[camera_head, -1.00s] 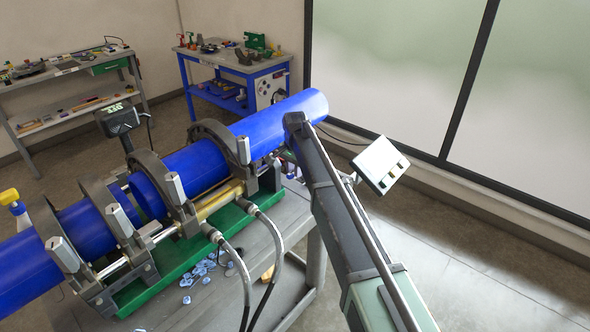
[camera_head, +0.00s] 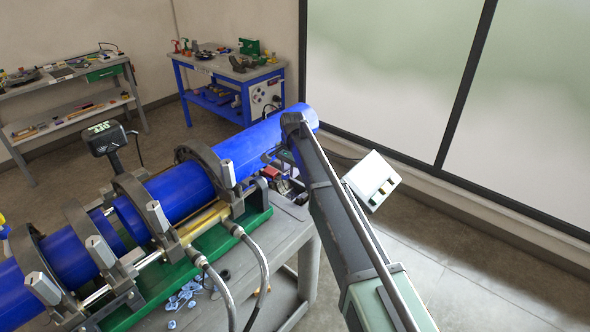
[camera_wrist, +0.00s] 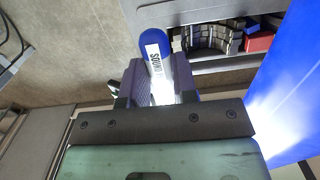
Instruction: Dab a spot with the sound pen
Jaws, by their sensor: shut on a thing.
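My gripper (camera_wrist: 160,78) is shut on the sound pen (camera_wrist: 158,62), a tube with a blue rounded end and a white label with dark lettering, in the wrist view. The blue end sticks out past the fingers, and the lower part is hidden between them. A large blue pipe (camera_wrist: 292,95) fills the right side of the wrist view, apart from the pen. In the head view the blue pipe (camera_head: 250,148) runs through the clamps, with my arm near its right end. I cannot make out the pen in the head view.
The fusion machine's grey clamps (camera_head: 207,165) sit on a green base (camera_head: 215,232) on the grey cart (camera_head: 262,262). Blue chips (camera_head: 183,295) and hoses (camera_head: 262,268) lie near its front. A blue-framed bench (camera_head: 235,70) and a grey bench (camera_head: 65,85) stand behind. Floor on the right is clear.

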